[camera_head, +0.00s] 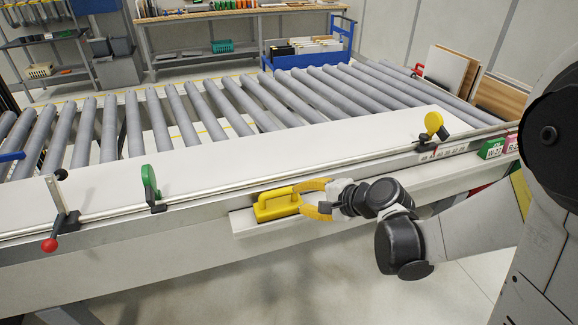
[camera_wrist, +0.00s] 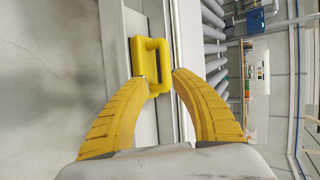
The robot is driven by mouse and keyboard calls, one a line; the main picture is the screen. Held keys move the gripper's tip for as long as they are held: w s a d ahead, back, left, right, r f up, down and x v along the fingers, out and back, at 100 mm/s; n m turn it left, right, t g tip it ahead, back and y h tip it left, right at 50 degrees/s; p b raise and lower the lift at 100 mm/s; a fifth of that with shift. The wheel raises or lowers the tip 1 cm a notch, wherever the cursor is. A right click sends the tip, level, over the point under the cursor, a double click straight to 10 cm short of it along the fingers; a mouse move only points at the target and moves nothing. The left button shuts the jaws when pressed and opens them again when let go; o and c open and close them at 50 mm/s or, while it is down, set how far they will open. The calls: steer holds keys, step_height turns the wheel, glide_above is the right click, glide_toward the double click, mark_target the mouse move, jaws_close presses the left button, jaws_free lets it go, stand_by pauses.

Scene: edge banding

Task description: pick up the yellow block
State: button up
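The yellow block (camera_head: 277,209) has a raised handle along its top. It rests on a narrow white ledge on the front side of the long machine table. My gripper (camera_head: 303,199) is just right of the block, with its two yellow fingers spread toward the block's near end. In the wrist view the block (camera_wrist: 138,58) lies ahead of my gripper (camera_wrist: 159,79). The end of the handle shows between the open fingertips. The left finger hides part of the block's near end, so I cannot tell whether it touches.
The white table (camera_head: 110,193) carries a metal rail with a green stop (camera_head: 150,182), a yellow stop (camera_head: 433,122) and a red-knobbed lever (camera_head: 50,245). Grey rollers (camera_head: 215,110) lie behind. Open floor (camera_head: 270,285) is in front of the ledge.

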mark_target(280, 194)
steer(key=shift+m, duration=0.5)
steer(key=x, duration=0.2)
steer(key=b+x, duration=0.1)
steer(key=x, duration=0.3)
steer(key=shift+w+d+b, duration=0.25)
steer(key=shift+w+b, duration=0.05)
steer(key=shift+b, duration=0.05)
steer(key=b+x, duration=0.1)
steer(key=x, duration=0.1)
steer(key=b+x, duration=0.1)
steer(key=x, duration=0.2)
steer(key=shift+w+a+r, duration=0.1)
steer(key=shift+w+a, duration=0.15)
steer(key=shift+a, duration=0.1)
steer(key=shift+r, duration=0.1)
jaws_close()
